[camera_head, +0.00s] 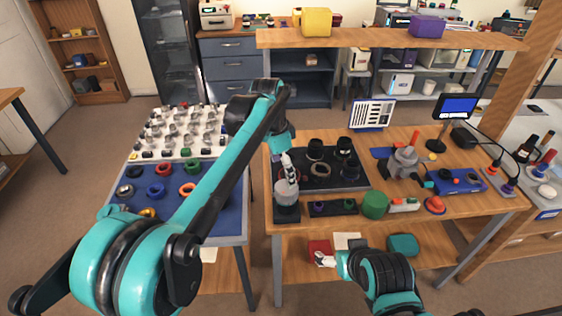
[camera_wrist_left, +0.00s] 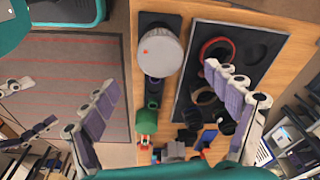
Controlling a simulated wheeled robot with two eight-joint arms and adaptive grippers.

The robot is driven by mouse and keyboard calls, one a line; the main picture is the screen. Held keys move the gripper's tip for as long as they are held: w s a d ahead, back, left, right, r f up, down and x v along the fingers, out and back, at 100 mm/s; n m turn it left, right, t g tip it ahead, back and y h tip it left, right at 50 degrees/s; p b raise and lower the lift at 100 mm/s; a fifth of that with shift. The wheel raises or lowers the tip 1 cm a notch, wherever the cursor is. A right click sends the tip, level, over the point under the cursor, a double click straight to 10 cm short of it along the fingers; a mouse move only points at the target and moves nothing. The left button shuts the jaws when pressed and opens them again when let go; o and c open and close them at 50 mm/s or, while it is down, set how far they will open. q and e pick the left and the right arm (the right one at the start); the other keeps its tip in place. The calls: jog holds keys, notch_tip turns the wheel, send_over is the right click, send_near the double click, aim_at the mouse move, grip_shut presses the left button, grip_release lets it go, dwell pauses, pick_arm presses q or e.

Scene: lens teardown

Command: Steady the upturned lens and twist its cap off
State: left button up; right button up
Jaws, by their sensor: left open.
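The upturned lens, with a pale grey round top bearing a small red mark (camera_wrist_left: 160,52), stands upright on a black base at the table's front left. It also shows in the head view (camera_head: 287,194). My left gripper (camera_head: 288,165) hangs just above it. In the left wrist view my left gripper's fingers (camera_wrist_left: 168,100) are spread wide with nothing between them, and the lens lies beyond them, not gripped. The seam between cap and lens cannot be made out. My right gripper (camera_head: 326,259) is low, before the table's front edge, and its fingers are too small to read.
A black tray (camera_head: 327,182) with dark lens parts and rings lies right of the lens. A black strip (camera_head: 333,208), a green cylinder (camera_head: 375,205) and a red-based part (camera_head: 435,205) line the front. A blue-matted side table (camera_head: 217,210) stands left, across a gap.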

aim_at(286, 187)
pick_arm(q)
jog(key=f, duration=0.5)
jog(key=d+f, duration=0.1)
jog(key=f, duration=0.2)
jog(key=shift+w+d+f, duration=0.1)
jog(key=shift+w+f, duration=0.05)
jog(key=shift+w, duration=0.05)
